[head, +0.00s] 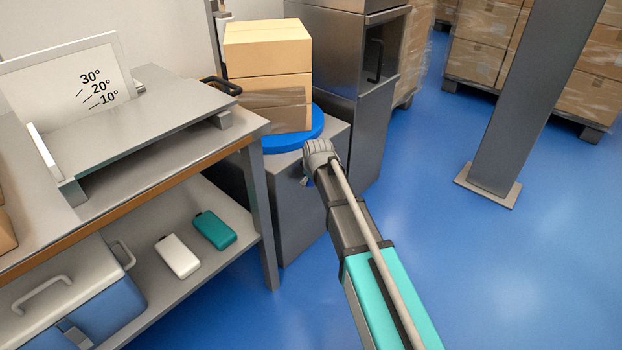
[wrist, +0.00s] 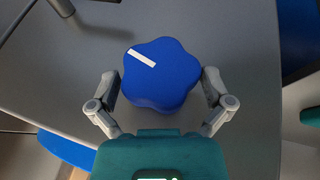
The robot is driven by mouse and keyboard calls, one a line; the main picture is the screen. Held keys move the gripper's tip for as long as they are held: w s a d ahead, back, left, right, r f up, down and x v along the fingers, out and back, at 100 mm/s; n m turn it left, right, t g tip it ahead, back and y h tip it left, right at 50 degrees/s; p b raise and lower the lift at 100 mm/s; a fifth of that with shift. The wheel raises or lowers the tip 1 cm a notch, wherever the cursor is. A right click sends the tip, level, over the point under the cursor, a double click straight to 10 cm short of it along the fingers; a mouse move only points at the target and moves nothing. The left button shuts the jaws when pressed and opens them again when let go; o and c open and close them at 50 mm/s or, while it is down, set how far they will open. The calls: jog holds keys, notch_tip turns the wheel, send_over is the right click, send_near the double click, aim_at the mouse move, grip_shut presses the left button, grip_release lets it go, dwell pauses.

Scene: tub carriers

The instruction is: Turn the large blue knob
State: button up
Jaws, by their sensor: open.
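The large blue knob (wrist: 160,78) is star-shaped with rounded lobes and sits on a grey panel in the wrist view. A white bar mark on its top points toward the upper left. My gripper (wrist: 160,85) is open, with one finger on each side of the knob. Whether the fingers touch it I cannot tell. In the head view my gripper (head: 320,155) is at the front of a grey cabinet (head: 290,210). There it hides nearly all of the knob; only a small patch of blue shows beside it.
A blue round disc (head: 312,132) on the cabinet bears stacked cardboard boxes (head: 268,65). A workbench (head: 225,150) with a lower shelf stands to the left. A grey post (head: 530,100) stands to the right. The blue floor between post and cabinet is clear.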

jog(key=c, duration=0.8)
jog(key=shift+o, duration=0.2)
jog(key=shift+s, duration=0.1)
jog(key=shift+s+f+t+h+b, duration=0.15)
jog(key=shift+t+h+b, duration=0.25)
jog(key=shift+t+b, duration=0.2)
jog(key=shift+n+t+h+b, duration=0.3)
jog(key=shift+t+h+b, duration=0.2)
jog(key=shift+t, duration=0.1)
